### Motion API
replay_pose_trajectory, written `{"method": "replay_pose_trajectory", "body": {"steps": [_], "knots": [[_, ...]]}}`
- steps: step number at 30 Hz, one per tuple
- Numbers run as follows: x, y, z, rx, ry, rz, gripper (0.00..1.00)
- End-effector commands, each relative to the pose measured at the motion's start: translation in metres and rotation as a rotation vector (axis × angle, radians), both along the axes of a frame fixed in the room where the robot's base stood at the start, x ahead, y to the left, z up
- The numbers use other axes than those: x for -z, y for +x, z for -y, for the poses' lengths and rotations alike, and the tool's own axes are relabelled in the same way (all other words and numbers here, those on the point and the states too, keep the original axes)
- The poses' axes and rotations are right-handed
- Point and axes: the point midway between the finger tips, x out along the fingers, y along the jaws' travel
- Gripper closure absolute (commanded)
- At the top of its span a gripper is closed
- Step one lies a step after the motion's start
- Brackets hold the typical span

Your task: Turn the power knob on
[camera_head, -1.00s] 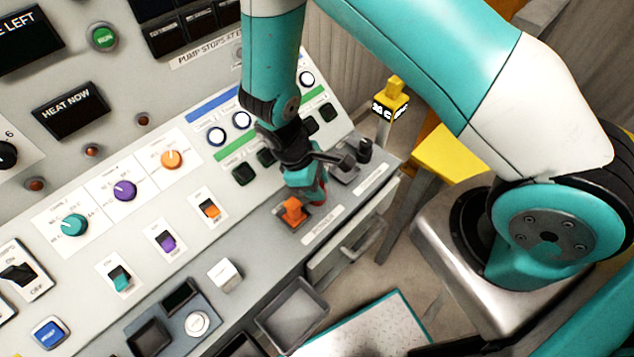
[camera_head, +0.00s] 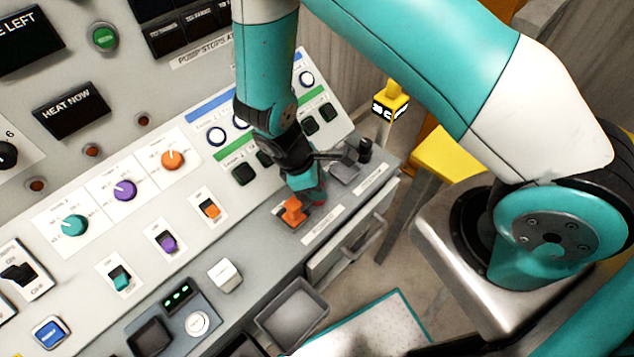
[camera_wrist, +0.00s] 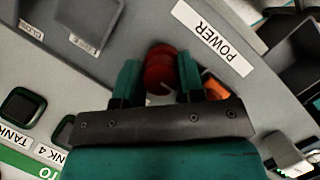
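The power knob (camera_wrist: 160,68) is a round red knob by the POWER label (camera_wrist: 213,38) in the wrist view. A short pale mark shows on its near side. My gripper (camera_wrist: 159,72) has one teal finger on each side of the knob, close against it, and appears shut on it. In the head view my gripper (camera_head: 308,192) points down at the right end of the grey console, and only a sliver of red shows beside it.
An orange switch (camera_head: 293,212) stands close to my gripper. A black lever (camera_head: 364,150) is just right of it. A small display (camera_head: 178,294) shows green marks. Drawers (camera_head: 345,248) lie below the console edge, and a yellow post (camera_head: 392,98) stands behind.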

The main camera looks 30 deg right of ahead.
Motion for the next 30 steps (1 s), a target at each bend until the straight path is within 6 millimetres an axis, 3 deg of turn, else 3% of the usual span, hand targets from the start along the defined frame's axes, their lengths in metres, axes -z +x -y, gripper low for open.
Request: {"method": "replay_pose_trajectory", "body": {"steps": [1, 3, 11, 16, 30], "knots": [[0.000, 0.000, 0.001, 0.001, -0.003, -0.001, 0.53], [0.000, 0.000, 0.001, 0.001, -0.002, -0.001, 0.40], [0.000, 0.000, 0.000, 0.001, 0.000, 0.000, 0.40], [-0.013, 0.004, -0.005, 0.000, 0.003, 0.004, 0.40], [-0.117, 0.022, -0.044, -0.001, 0.003, 0.005, 0.40]]}}
